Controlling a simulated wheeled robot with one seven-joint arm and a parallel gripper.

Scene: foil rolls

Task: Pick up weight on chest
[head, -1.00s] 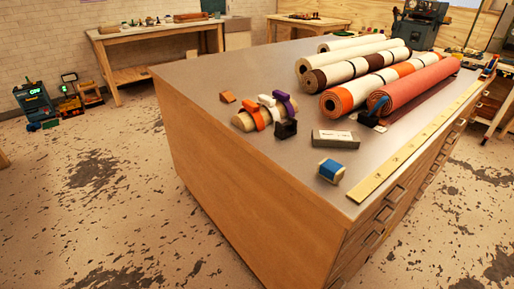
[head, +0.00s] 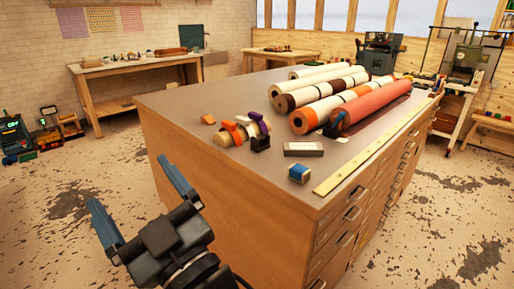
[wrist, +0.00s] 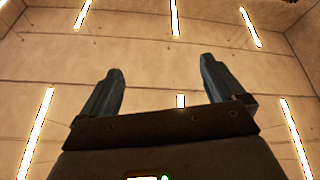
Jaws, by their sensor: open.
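The chest (head: 222,110) is a large wooden cabinet with a grey top and drawers on its right side. A grey rectangular block with a pale label (head: 304,149), which looks like the weight, lies flat on the top near the front edge. My gripper (head: 129,181) is in front of the chest at the lower left of the head view, apart from the block. Its two blue-grey fingers are wide apart with nothing between them. In the wrist view the open fingers (wrist: 160,68) point towards a ceiling with light strips; the block does not show there.
Several rolls (head: 350,100) lie across the back of the top. A short roll with coloured clamps (head: 240,131) is left of the block. A blue-wrapped block (head: 299,173) and a long yellow ruler (head: 370,152) lie close to it.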

